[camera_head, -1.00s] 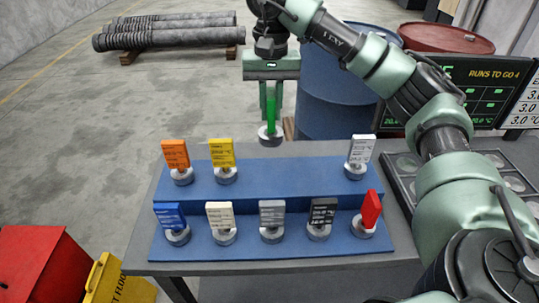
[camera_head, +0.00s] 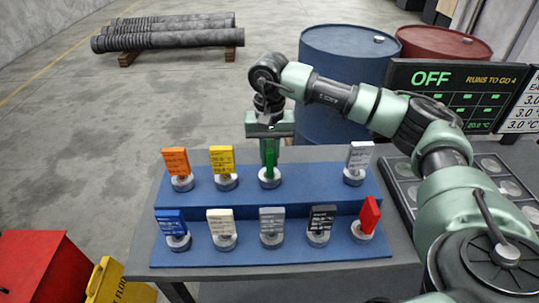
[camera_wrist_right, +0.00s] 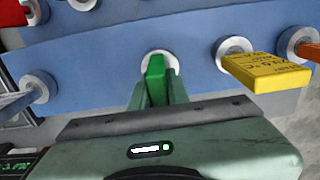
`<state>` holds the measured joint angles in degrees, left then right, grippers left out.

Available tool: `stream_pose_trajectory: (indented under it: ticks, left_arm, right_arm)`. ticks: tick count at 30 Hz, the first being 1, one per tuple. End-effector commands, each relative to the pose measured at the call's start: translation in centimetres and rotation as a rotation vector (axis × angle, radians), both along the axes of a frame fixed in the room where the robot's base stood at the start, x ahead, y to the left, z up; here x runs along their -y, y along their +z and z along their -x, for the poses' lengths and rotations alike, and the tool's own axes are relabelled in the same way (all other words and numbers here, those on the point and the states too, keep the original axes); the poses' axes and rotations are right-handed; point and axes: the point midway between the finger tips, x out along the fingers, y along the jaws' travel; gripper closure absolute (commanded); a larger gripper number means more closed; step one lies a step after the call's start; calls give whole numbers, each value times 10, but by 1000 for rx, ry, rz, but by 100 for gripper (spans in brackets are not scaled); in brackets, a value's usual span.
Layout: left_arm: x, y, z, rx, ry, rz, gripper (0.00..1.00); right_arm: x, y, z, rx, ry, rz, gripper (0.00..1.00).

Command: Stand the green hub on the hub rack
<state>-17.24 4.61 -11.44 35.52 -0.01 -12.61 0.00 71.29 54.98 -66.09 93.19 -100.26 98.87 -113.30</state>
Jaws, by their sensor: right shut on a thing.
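The green hub (camera_head: 269,166) is upright at the upper step of the blue hub rack (camera_head: 310,196), between the yellow hub (camera_head: 222,163) and the white hub (camera_head: 359,161). Its round grey base looks level with the neighbouring bases; I cannot tell if it bears fully on the step. My right gripper (camera_head: 268,150) is shut on the green hub from above and behind. In the right wrist view the green hub (camera_wrist_right: 155,72) sits between the fingers, its pale base against the blue rack. My left gripper is not in view.
An orange hub (camera_head: 176,163) stands at the upper left. Several hubs fill the lower step, including a tilted red one (camera_head: 369,216). A dark tray (camera_head: 400,178) lies right of the rack. Blue (camera_head: 340,50) and red (camera_head: 440,42) barrels stand behind.

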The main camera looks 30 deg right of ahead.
Motion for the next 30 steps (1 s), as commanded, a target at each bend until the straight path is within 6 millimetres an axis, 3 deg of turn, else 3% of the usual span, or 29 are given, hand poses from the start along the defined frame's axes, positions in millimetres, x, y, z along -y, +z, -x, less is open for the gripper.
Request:
stream_pose_trajectory:
  ticks: [7, 8, 9, 10, 22, 30]
  left_arm:
    - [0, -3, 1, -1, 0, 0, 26]
    - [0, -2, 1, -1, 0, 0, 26]
    - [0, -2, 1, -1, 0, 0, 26]
    - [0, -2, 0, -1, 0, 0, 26]
    - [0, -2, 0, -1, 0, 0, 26]
    - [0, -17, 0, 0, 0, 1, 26]
  right_arm:
    - [0, -1, -1, 4, 0, -1, 100]
    - [0, -2, 0, 0, 0, 0, 75]
    - [0, -1, 0, 0, 0, 0, 64]
    - [0, -1, 0, 0, 0, 0, 62]
    - [0, 5, -1, 2, 0, 0, 62]
    - [0, 55, -2, 7, 0, 0, 62]
